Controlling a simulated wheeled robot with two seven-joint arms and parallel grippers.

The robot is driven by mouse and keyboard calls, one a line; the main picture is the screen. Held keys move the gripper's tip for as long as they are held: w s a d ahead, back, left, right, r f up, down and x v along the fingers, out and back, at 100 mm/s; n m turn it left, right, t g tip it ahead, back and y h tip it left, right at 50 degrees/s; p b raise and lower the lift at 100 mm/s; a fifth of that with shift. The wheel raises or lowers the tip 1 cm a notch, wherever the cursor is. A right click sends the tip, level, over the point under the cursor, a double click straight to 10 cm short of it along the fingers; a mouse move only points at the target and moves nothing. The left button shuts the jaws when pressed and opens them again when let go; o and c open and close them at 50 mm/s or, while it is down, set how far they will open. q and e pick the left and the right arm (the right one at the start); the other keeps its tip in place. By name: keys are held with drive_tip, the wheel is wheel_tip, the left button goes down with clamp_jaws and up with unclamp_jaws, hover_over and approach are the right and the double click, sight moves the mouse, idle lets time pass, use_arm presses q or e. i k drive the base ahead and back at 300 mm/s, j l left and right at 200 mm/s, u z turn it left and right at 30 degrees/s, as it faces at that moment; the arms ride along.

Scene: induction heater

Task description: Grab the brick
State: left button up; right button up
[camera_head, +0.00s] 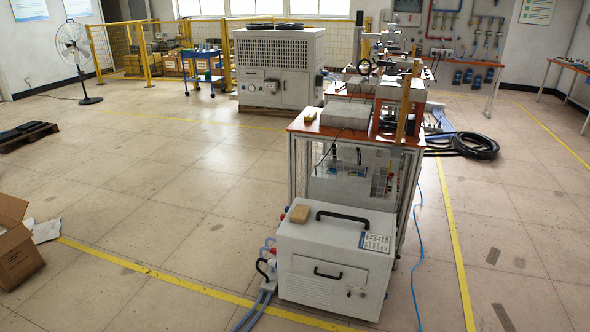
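A small tan brick (299,214) lies flat on top of the white heater unit (335,280), near its back left corner and left of the black top handle. The brick looks free on its upper and front sides. Another small yellowish block (310,116) lies on the left end of the wooden-topped workbench (300,128) behind the unit; it is too small to tell what it is. Neither of my grippers shows in the head view.
Blue hoses (252,312) run from the unit's left side to the floor. A blue cable (415,250) lies right of it. An open cardboard box (20,250) stands at the far left. Black coiled hose (475,145) lies right of the workbench. The floor at left centre is clear.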

sight(300, 214)
drive_tip(key=i+j, duration=0.2)
drive_tip(key=i, duration=0.3)
drive_tip(key=i+j+z, duration=0.1)
drive_tip(key=i, duration=0.35)
drive_tip(key=i+j+z, duration=0.45)
drive_tip(key=j, duration=0.15)
drive_tip(key=j+z, duration=0.2)
drive_tip(key=i+j+z, duration=0.2)
drive_tip(key=j, duration=0.3)
drive_tip(key=i+j+z, duration=0.2)
drive_tip(key=j, duration=0.15)
drive_tip(key=j+z, duration=0.45)
drive_tip(key=j, duration=0.7)
drive_tip(key=k, duration=0.05)
